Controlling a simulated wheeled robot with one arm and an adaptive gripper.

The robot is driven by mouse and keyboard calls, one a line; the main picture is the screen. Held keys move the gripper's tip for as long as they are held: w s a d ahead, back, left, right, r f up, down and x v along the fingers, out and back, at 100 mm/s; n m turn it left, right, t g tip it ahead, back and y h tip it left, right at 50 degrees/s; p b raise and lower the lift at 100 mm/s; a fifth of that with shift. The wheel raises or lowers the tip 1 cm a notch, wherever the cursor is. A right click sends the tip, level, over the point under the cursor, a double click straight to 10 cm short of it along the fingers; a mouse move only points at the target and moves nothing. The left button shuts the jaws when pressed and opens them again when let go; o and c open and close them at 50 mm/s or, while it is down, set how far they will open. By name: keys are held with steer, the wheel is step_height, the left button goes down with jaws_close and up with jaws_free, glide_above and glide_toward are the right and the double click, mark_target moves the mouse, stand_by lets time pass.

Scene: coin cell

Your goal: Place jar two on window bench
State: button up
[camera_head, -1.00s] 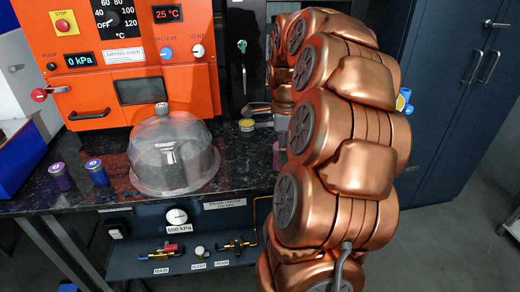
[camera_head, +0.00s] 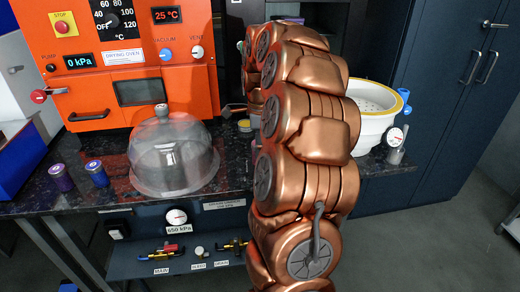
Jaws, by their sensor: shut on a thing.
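My copper arm (camera_head: 308,150) rises through the middle of the view and bends over at the top. Its far end goes down behind its nearer links, so my gripper and anything in it are hidden. A purple jar (camera_head: 62,178) and a blue jar (camera_head: 96,173) stand upright on the dark speckled bench (camera_head: 110,197) at the left. A yellow-topped round item (camera_head: 245,126) stands farther back, partly covered by my arm. I cannot tell which of these, if any, is jar two. No window bench can be made out.
A clear dome (camera_head: 172,160) stands on the bench before the orange drying oven (camera_head: 150,55). A white basin with a yellow rim (camera_head: 372,115) and a gauge (camera_head: 395,137) are right of my arm. Valves hang below the bench. Dark cabinets (camera_head: 455,90) stand at the right.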

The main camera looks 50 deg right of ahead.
steer(key=shift+f, duration=0.75)
steer(key=shift+f, duration=0.15)
steer(key=o, duration=1.2)
steer(key=shift+o, duration=0.2)
step_height(320, 180, up, 12)
steer(key=shift+r, duration=0.15)
